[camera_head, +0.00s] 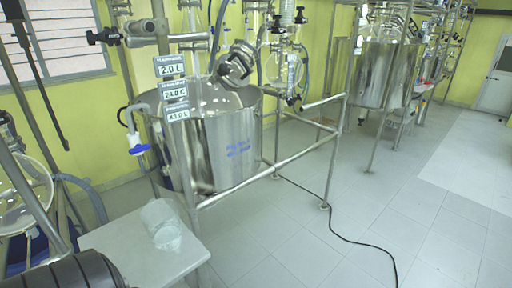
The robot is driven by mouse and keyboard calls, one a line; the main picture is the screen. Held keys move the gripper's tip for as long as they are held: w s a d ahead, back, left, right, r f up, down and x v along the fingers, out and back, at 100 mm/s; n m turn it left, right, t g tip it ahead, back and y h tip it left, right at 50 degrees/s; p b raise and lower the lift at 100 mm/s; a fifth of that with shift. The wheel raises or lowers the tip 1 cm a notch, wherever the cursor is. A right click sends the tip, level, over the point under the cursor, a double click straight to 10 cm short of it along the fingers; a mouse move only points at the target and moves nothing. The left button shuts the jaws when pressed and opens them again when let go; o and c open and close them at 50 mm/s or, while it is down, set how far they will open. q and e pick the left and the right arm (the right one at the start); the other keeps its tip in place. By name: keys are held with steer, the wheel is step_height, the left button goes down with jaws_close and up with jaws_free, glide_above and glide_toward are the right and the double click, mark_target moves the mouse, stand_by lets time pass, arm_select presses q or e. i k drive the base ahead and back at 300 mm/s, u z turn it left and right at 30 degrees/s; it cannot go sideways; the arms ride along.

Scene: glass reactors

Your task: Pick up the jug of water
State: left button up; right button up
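A clear, see-through jug (163,223) stands near the right end of a small light-grey table (125,245) at the lower left of the head view. It appears upright. Its wall is faint against the table, and I cannot make out the water level or a handle. Nothing is holding or touching it. Neither my left nor my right gripper is in view.
A large steel reactor vessel (226,150) in a tubular metal frame (285,163) stands behind the table, with label plates (172,92) on it. A second steel vessel (386,75) stands farther back. A black cable (345,238) crosses the otherwise open tiled floor (435,205) at the right.

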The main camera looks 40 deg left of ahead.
mark_target(167, 236)
steer(key=i, duration=2.8)
steer(key=u, duration=5.75)
